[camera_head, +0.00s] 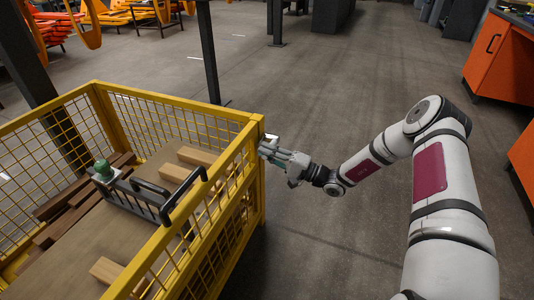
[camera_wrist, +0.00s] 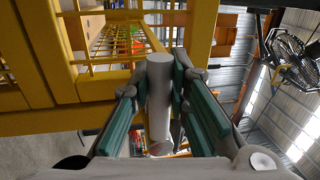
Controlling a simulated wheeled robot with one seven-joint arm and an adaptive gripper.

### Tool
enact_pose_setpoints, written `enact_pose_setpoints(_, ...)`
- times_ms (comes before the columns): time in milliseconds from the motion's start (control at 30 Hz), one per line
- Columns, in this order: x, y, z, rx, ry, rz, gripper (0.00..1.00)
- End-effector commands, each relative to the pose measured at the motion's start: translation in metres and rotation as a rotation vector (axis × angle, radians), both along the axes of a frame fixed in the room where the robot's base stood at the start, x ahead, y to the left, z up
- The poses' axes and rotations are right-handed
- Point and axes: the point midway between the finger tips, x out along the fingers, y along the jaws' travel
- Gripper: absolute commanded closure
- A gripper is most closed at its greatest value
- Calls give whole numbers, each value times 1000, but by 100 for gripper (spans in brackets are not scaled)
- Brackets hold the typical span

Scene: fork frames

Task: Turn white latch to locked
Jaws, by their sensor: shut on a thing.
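In the wrist view the latch (camera_wrist: 159,105) is a pale rounded bar running lengthwise between my fingers, against the yellow frame (camera_wrist: 30,60). My gripper (camera_head: 276,153) reaches it from the right, outside the crate. In the wrist view the green-padded fingers of my gripper (camera_wrist: 158,90) stand on both sides of the bar and are shut on it. I cannot tell the latch's locked or unlocked position.
Inside the crate are wooden planks (camera_head: 186,173), a black-handled rack (camera_head: 150,200) and a green-topped object (camera_head: 103,171). A dark post (camera_head: 208,50) stands behind. Orange cabinets (camera_head: 498,60) are at the right. The floor (camera_head: 330,100) between is clear.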

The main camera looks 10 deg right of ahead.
Motion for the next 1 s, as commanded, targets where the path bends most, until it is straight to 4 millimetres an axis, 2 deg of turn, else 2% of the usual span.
enact_pose_setpoints(133, -1, -1, -3, -6, 2, 0, 100)
enact_pose_setpoints(167, -1, -1, -3, -5, 3, 0, 77)
enact_pose_setpoints(233, -1, -1, -3, -5, 3, 0, 63)
enact_pose_setpoints(533, 0, -1, -1, -2, 2, 0, 63)
enact_pose_setpoints(667, -4, -7, -3, -2, 2, -2, 63)
enact_pose_setpoints(1000, -41, -58, -15, -2, 4, -5, 63)
